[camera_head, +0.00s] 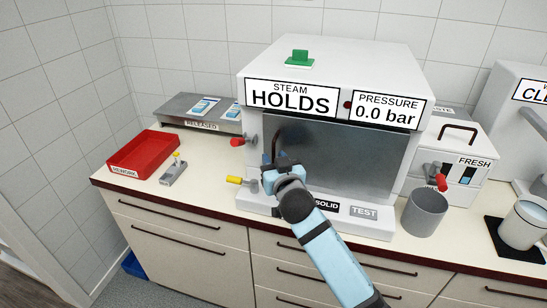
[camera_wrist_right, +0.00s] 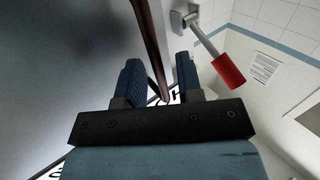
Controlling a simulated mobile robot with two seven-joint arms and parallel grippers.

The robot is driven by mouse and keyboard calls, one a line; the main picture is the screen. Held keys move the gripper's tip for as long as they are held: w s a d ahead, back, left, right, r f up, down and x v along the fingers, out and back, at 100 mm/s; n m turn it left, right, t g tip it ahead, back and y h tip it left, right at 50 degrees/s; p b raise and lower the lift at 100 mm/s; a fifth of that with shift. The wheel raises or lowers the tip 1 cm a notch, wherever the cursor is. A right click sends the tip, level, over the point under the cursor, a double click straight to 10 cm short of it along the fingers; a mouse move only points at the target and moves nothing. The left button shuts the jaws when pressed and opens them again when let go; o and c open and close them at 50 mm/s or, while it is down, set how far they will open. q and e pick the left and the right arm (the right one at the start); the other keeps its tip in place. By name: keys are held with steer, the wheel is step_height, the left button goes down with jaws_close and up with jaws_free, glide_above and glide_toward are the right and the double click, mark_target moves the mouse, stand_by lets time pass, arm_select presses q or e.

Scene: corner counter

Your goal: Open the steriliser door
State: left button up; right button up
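The steriliser (camera_head: 345,62) is a white box on the counter. Its signs read "STEAM HOLDS" and "PRESSURE 0.0 bar". Its grey door (camera_head: 350,155) looks shut. A dark bar handle (camera_head: 274,138) stands at the door's left side, its lower part hidden by my gripper. My right gripper (camera_head: 280,160) is at this handle. In the right wrist view the handle (camera_wrist_right: 150,40) runs between the two spread fingers (camera_wrist_right: 160,82), with gaps showing on both sides. A red-gripped lever (camera_wrist_right: 228,70) is beside them; it also shows left of the door (camera_head: 238,142). My left gripper is not in view.
A yellow-tipped lever (camera_head: 235,180) sticks out below the red one. A red tray (camera_head: 143,153) and a small yellow-knobbed switch (camera_head: 174,172) lie left. A grey cup (camera_head: 424,212) and the "FRESH" box (camera_head: 460,155) stand right. A green block (camera_head: 299,57) is on top.

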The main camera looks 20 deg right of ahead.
steer(key=shift+w, duration=0.5)
jaws_close()
steer(key=shift+s, duration=0.15)
